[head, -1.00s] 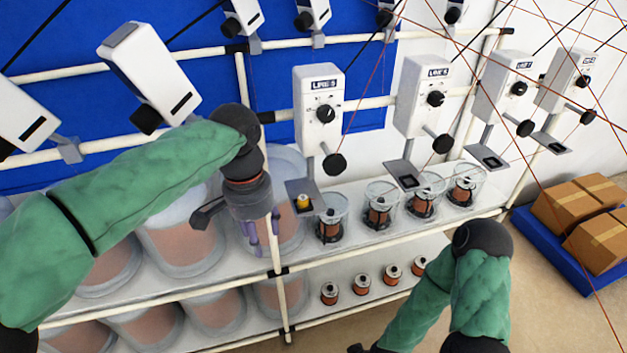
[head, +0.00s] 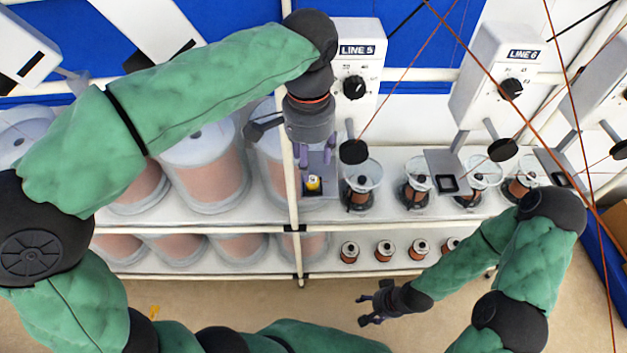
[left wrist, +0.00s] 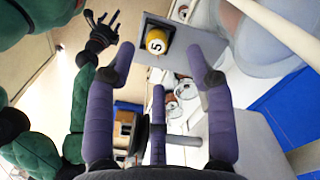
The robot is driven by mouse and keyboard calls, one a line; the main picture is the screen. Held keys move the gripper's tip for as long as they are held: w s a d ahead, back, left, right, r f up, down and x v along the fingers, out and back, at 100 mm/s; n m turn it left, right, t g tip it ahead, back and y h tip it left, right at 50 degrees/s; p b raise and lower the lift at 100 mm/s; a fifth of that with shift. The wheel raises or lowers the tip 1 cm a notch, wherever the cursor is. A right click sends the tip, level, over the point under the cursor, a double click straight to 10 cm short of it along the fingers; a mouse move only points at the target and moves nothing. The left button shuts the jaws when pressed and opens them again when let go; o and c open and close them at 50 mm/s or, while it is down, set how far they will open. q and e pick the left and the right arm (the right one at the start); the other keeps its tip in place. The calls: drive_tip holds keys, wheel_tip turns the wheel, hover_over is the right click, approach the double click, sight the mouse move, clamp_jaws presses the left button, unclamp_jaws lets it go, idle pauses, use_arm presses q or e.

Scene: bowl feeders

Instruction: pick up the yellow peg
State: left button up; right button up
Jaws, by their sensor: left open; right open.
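The yellow peg (head: 313,184) stands in a dark socket on the grey bracket (head: 322,160) below the LINE 5 box. In the left wrist view the peg (left wrist: 157,42) shows a round end marked 5, framed by a dark square. My left gripper (head: 316,158) points down just above the peg in the head view. Its purple fingers (left wrist: 160,62) are spread and empty, with the peg seen between and beyond the tips. My right gripper (head: 372,304) is open and empty, low in front of the rack, away from the peg.
The LINE 5 box (head: 356,80) and its black disc (head: 354,152) are right of my left gripper. A white upright post (head: 291,190) stands close on its left. Large spool tubs (head: 205,170) fill the left shelf; small spools (head: 384,250) line the lower shelf.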

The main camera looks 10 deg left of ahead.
sight(313, 179)
use_arm(q)
drive_tip(key=shift+w+d+f, duration=0.1)
drive_tip(key=shift+w+f, duration=0.05)
drive_tip(key=shift+f, duration=0.15)
drive_tip(key=shift+s+d+f, duration=0.1)
drive_tip(key=shift+f, duration=1.2)
drive_tip(key=shift+s+d+f, duration=0.1)
drive_tip(key=shift+f, duration=1.15)
clamp_jaws()
